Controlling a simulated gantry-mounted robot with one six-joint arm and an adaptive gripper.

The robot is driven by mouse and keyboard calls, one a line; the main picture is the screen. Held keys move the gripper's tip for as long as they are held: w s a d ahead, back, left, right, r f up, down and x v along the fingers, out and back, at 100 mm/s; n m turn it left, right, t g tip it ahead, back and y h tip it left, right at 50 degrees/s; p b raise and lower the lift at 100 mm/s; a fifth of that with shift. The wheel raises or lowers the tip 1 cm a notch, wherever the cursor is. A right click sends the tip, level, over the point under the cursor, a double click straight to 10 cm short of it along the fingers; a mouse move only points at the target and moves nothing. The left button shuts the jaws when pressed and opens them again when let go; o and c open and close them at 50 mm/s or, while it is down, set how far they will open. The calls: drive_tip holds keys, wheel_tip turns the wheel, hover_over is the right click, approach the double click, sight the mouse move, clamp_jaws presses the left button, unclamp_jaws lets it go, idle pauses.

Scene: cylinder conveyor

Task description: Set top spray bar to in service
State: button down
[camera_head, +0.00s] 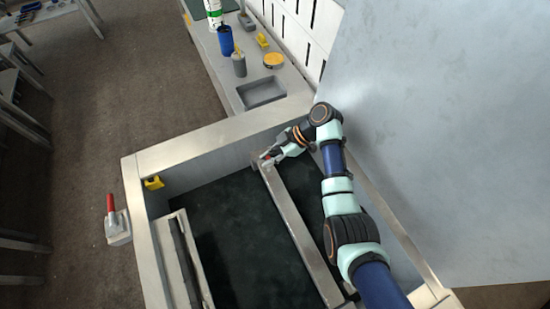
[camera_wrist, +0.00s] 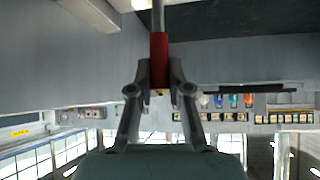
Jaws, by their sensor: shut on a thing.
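My gripper (camera_wrist: 158,85) is shut on a red handle (camera_wrist: 159,60) on a thin metal rod in the wrist view. The rod runs up out of the top of that picture. In the head view my gripper (camera_head: 266,157) is at the far wall of the dark tank, by the far end of a long grey bar (camera_head: 300,232). The handle is small there and partly hidden by my gripper. No spray bar label or position mark is readable, so I cannot tell its setting.
A second red-handled lever (camera_head: 111,203) stands on a grey box outside the left wall. A yellow piece (camera_head: 154,183) is on the inner left wall. A bench (camera_head: 222,75) beyond the tank holds a grey tray (camera_head: 261,93), a blue container (camera_head: 225,40) and several small items. A large grey panel (camera_head: 440,130) rises at right.

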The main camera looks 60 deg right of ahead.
drive_tip(key=c, duration=1.1)
unclamp_jaws()
drive_tip(key=shift+d, duration=0.1)
wheel_tip(320, 180, up, 10)
